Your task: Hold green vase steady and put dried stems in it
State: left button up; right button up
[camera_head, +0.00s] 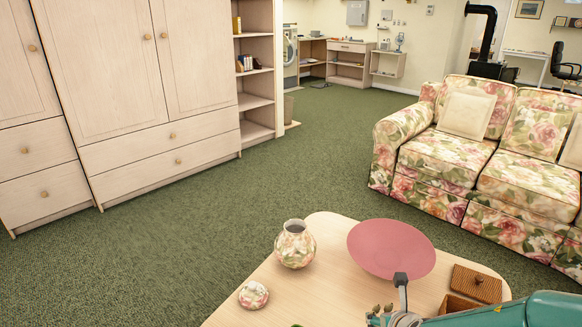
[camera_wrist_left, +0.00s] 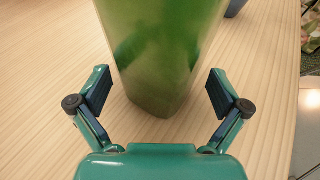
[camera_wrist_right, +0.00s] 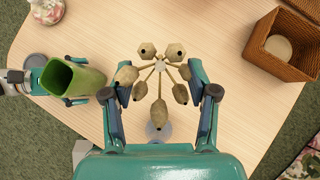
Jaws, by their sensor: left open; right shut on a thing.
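The green vase (camera_wrist_left: 160,55) stands upright on the wooden table between the spread fingers of my left gripper (camera_wrist_left: 158,74), which is open with gaps on both sides. The vase (camera_wrist_right: 72,82) also shows at the left of the right wrist view, its mouth open and empty. In the head view only a sliver of green shows at the bottom edge. My right gripper (camera_wrist_right: 160,75) is shut on the dried stems (camera_wrist_right: 160,66), whose tan pods fan out between and beyond the fingers. The stems are to the right of the vase and apart from it.
A floral jar (camera_head: 295,245) and a small floral lid (camera_head: 253,295) stand on the table (camera_head: 325,290). A pink round dish-like thing (camera_head: 390,246) and a wicker box (camera_head: 476,284) are on the right. A floral sofa (camera_head: 480,160) stands beyond.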

pick_arm(q)
jog(key=shift+d, duration=0.15)
pick_arm(e)
jog(key=shift+f, duration=0.1)
pick_arm(q)
jog(key=c, duration=0.9)
pick_arm(e)
jog(key=shift+w, duration=0.1)
